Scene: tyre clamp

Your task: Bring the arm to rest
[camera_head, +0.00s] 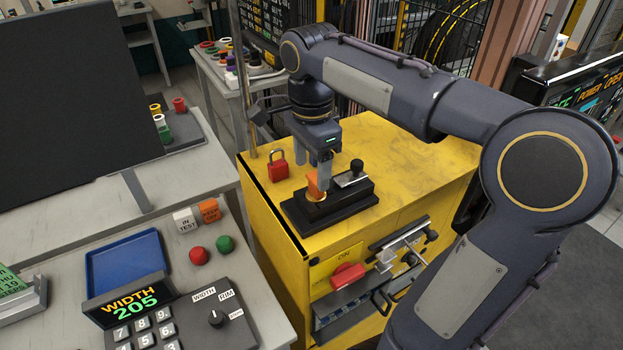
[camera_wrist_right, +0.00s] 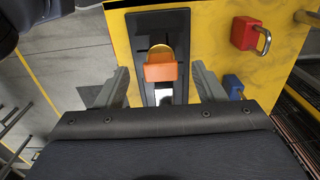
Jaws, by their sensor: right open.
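My right arm reaches in from the right and bends down over the yellow cabinet (camera_head: 420,165). My right gripper (camera_head: 314,168) points down just above a black clamp base (camera_head: 345,207) with an orange handle (camera_head: 313,187). In the wrist view, the fingers of the right gripper (camera_wrist_right: 162,85) are apart, one on each side of the orange handle (camera_wrist_right: 161,72). I see a gap between each finger and the handle there, so nothing appears held. A black knob on a metal plate (camera_head: 351,175) sits at the base's far end. My left gripper is out of view.
A red padlock (camera_head: 278,165) stands on the cabinet close to the gripper; a blue one (camera_wrist_right: 233,84) shows in the wrist view. At left, a grey bench holds a blue tray (camera_head: 128,258), a keypad panel and buttons. The cabinet's right top is clear.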

